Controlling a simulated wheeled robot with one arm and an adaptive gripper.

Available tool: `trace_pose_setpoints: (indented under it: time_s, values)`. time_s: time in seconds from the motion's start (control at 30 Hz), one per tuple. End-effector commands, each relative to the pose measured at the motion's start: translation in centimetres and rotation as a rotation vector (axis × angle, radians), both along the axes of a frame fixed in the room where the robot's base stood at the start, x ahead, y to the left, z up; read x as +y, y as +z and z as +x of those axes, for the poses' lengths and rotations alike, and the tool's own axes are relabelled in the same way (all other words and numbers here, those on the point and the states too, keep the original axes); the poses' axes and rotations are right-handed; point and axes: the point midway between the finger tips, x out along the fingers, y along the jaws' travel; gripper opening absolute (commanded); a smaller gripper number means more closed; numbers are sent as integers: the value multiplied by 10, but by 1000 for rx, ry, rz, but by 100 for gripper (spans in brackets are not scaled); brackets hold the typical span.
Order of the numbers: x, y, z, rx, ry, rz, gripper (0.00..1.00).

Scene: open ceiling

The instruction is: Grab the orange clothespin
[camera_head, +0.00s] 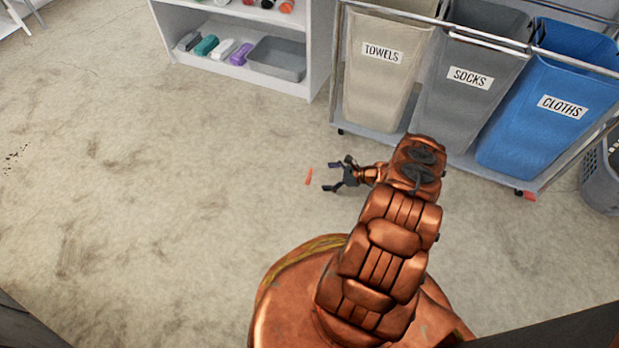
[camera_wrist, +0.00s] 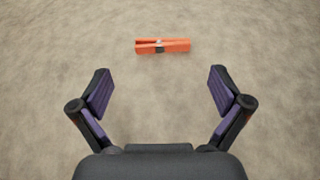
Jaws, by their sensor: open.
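The orange clothespin (camera_head: 309,176) lies on the floor just left of my gripper (camera_head: 331,176) in the head view. In the wrist view the orange clothespin (camera_wrist: 163,46) lies crosswise, beyond the fingertips and roughly centred between them. My gripper (camera_wrist: 160,88) is open and empty, with its dark fingers and purple pads spread wide. The clothespin is apart from both fingers. Its whole length shows in the wrist view.
Bins labelled towels (camera_head: 382,78), socks (camera_head: 468,95) and cloths (camera_head: 546,118) stand in a wheeled metal frame behind my arm. A white shelf (camera_head: 318,55) holds bottles and a grey tray (camera_head: 276,70). A grey basket (camera_head: 601,170) stands far right. Floor to the left is clear.

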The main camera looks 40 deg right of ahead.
Motion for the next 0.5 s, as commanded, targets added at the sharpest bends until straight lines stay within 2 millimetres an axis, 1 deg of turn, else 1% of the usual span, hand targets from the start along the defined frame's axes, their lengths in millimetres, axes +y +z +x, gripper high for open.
trace_pose_setpoints:
  time_s: [0.17, 0.5]
  values:
    - [7, -5, 9, -2, 2, 1, 100]
    - [26, -18, 36, -1, 1, 1, 100]
